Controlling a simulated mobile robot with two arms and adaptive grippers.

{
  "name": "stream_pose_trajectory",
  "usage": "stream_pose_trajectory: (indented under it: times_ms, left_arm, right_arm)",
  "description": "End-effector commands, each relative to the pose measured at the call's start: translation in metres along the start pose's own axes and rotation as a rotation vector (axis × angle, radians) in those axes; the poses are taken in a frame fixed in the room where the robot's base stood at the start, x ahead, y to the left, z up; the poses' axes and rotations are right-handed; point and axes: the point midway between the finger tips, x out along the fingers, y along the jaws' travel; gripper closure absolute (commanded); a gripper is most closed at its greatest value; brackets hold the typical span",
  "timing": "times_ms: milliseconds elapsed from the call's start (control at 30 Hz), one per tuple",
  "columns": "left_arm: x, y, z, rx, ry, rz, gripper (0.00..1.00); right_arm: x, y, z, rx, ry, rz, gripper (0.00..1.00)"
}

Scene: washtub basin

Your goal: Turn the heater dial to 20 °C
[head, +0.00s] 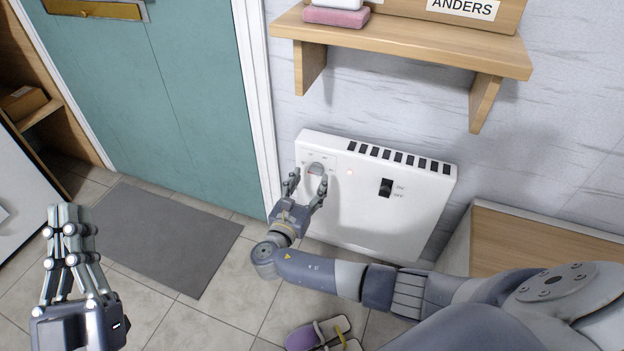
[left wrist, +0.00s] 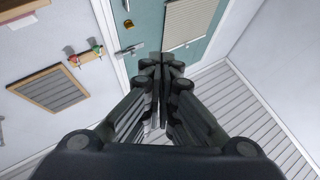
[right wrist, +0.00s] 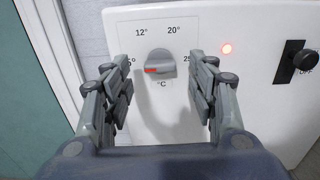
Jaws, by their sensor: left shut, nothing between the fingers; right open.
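The white heater (head: 400,210) hangs on the wall, with its grey dial (head: 315,168) at upper left. In the right wrist view the dial (right wrist: 165,60) has a red mark on its left side, pointing left toward the 5° label. Labels 12° and 20° (right wrist: 174,30) show above it; 25° is partly hidden by a finger. My right gripper (head: 307,181) is open in front of the dial, its fingers (right wrist: 157,70) on either side and apart from it. My left gripper (head: 68,212) is shut and empty, far left of the heater.
A black switch (head: 385,188) and a lit red lamp (right wrist: 226,48) are on the heater. A wooden shelf (head: 420,45) juts out above it. A teal door (head: 170,90), grey mat (head: 165,235) and slippers (head: 318,335) are nearby.

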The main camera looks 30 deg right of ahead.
Motion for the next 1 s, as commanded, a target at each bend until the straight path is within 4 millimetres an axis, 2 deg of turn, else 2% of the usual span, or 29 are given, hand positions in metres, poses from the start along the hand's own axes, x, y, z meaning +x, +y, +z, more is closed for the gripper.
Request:
stream_pose_trajectory:
  times_ms: [100,300,667,700,867,900,1000]
  left_arm:
    - [-0.002,0.002,-0.016,-0.004,0.092,0.004,1.00]
    - [-0.005,0.004,-0.035,-0.009,0.189,0.008,1.00]
    - [-0.006,0.004,-0.041,-0.010,0.215,0.009,1.00]
    - [-0.006,0.004,-0.041,-0.010,0.215,0.009,1.00]
    - [-0.006,0.004,-0.041,-0.010,0.215,0.009,1.00]
    - [-0.006,0.004,-0.041,-0.010,0.215,0.009,1.00]
    - [-0.006,0.004,-0.041,-0.009,0.215,0.009,1.00]
  right_arm:
    - [0.012,0.000,-0.001,0.000,-0.001,-0.001,0.47]
    - [0.024,0.000,-0.001,-0.001,0.000,0.000,0.47]
    - [0.027,0.000,0.000,0.000,0.001,0.000,0.47]
    - [0.027,0.000,0.000,0.000,0.001,0.000,0.51]
    - [0.027,0.000,0.000,0.000,0.001,0.000,0.87]
    - [0.027,0.000,0.000,0.000,0.001,0.000,0.91]
    - [0.027,0.000,0.000,0.000,0.001,0.000,0.91]
